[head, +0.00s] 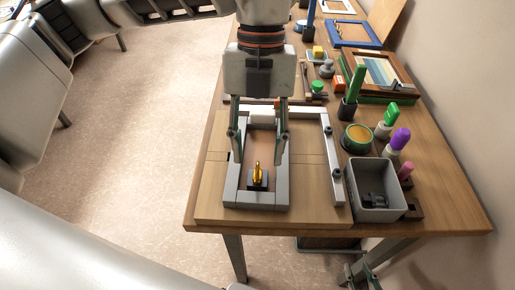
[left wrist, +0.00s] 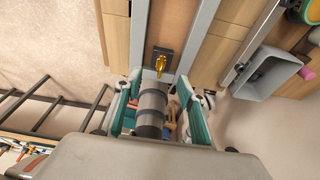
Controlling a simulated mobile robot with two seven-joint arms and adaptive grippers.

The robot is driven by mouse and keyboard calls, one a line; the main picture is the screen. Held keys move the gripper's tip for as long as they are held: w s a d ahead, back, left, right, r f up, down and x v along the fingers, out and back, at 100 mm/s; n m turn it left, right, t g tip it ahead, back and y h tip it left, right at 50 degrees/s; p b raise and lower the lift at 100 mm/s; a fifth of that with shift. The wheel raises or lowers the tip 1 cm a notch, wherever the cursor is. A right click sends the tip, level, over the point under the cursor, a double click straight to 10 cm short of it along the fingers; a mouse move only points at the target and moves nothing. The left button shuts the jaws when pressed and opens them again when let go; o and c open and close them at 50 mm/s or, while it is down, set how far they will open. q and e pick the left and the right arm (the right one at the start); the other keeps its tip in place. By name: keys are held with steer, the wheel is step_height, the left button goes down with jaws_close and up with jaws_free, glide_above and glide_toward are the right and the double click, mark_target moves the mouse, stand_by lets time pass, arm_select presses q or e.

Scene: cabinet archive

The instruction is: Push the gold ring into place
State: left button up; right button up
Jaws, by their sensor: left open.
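The gold ring (head: 258,172) stands upright on a small dark block (head: 258,184) inside a grey rectangular frame (head: 229,190), near its front end. It also shows in the left wrist view (left wrist: 161,63), just beyond the fingers. My left gripper (head: 260,140) is open over the frame, behind the ring, with its two fingers spread wide. In the left wrist view its teal fingers (left wrist: 158,108) stand apart and do not touch the ring. My right gripper (head: 365,277) is partly cut off at the bottom edge, low beside the table; its jaws are unclear.
A grey metal rail (head: 334,155) runs right of the frame on the wooden board (head: 212,182). A grey bin (head: 377,190) stands right of it. Purple and green-handled tools, a round tin (head: 357,138) and picture frames crowd the right and back. The table's front edge is close.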

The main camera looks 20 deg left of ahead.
arm_select(q)
steer(key=shift+p+v, duration=0.65)
steer(key=shift+v, duration=0.7)
steer(key=v, duration=1.2)
steer(key=shift+s, duration=0.15)
